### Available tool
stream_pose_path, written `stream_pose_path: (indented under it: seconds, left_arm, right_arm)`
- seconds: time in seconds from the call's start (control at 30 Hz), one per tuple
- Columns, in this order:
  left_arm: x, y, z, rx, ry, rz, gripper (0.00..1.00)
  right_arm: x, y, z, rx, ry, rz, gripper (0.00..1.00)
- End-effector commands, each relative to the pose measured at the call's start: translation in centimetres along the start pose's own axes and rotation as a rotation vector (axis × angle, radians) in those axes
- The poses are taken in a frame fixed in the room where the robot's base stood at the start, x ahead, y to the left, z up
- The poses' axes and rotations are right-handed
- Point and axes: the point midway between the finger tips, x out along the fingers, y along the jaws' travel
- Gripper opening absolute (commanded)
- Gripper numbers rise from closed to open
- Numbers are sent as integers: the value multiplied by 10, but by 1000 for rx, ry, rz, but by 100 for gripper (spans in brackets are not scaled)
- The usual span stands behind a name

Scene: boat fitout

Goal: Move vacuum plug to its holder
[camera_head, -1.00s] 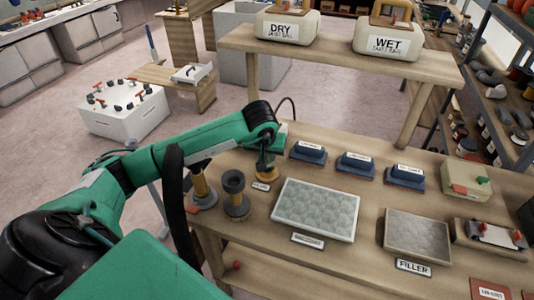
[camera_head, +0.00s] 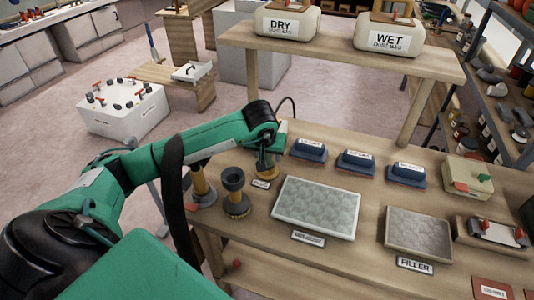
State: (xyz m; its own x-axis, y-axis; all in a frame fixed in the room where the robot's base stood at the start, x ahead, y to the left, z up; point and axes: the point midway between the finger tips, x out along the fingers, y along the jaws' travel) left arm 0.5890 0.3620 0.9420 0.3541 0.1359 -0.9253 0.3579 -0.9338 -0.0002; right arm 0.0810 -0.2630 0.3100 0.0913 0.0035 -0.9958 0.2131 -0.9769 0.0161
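My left gripper (camera_head: 267,163) points down at the bench's left back part, beside a small label (camera_head: 261,184). A round tan-orange piece (camera_head: 267,173) shows right under its fingers. Whether the fingers are closed on that piece is hidden by the gripper body. A dark cup on a brass-coloured stem with a round base (camera_head: 234,182) stands upright just left of the gripper. A similar stem (camera_head: 200,183) stands further left, partly behind my arm. I cannot tell which of these is the vacuum plug or its holder. My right gripper is out of view.
The wooden bench (camera_head: 370,190) holds a pale textured panel (camera_head: 317,207), a filler panel (camera_head: 418,233) and several blue blocks (camera_head: 308,149). A raised shelf with DRY (camera_head: 287,24) and WET (camera_head: 389,38) containers stands behind.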

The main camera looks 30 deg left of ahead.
Motion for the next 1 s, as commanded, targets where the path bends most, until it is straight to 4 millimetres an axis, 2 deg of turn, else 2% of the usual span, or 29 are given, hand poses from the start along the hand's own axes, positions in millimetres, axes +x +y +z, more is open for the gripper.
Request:
stream_pose_path:
  seconds: [0.23,0.4,0.8,1.0]
  left_arm:
    - [0,0,0,0,0,0,50]
    - [-4,0,-1,1,3,1,50]
    - [-100,0,-1,1,5,1,50]
    - [-128,0,0,0,2,2,50]
  right_arm:
    - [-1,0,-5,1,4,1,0]
    - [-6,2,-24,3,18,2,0]
    - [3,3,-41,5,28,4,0]
    - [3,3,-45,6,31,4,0]
